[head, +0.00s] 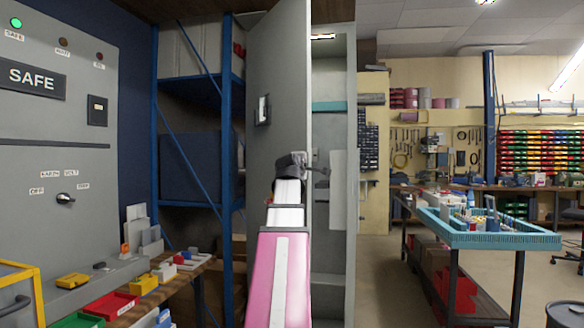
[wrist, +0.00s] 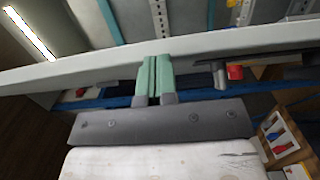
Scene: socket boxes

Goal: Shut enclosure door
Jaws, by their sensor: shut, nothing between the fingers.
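The enclosure door (head: 275,120) is a tall grey panel in the middle of the head view, standing open. The tall grey enclosure (head: 329,80) shows its lit interior to the right of the door. My gripper (wrist: 154,62) has its two green fingers together, with nothing between them. In the wrist view the fingertips are at a pale grey edge (wrist: 90,70), which looks like the door's; I cannot tell if they touch it. In the head view my arm reaches up in front of the door's free edge, and the fingers are mostly hidden by the dark wrist.
A grey panel marked SAFE (head: 50,140) with a lit green lamp stands at left. Blue shelving (head: 228,140) is behind the door. A bench with red and green bins (head: 110,303) is at lower left. A teal-topped table (head: 490,240) stands right; open floor (head: 385,290) lies before it.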

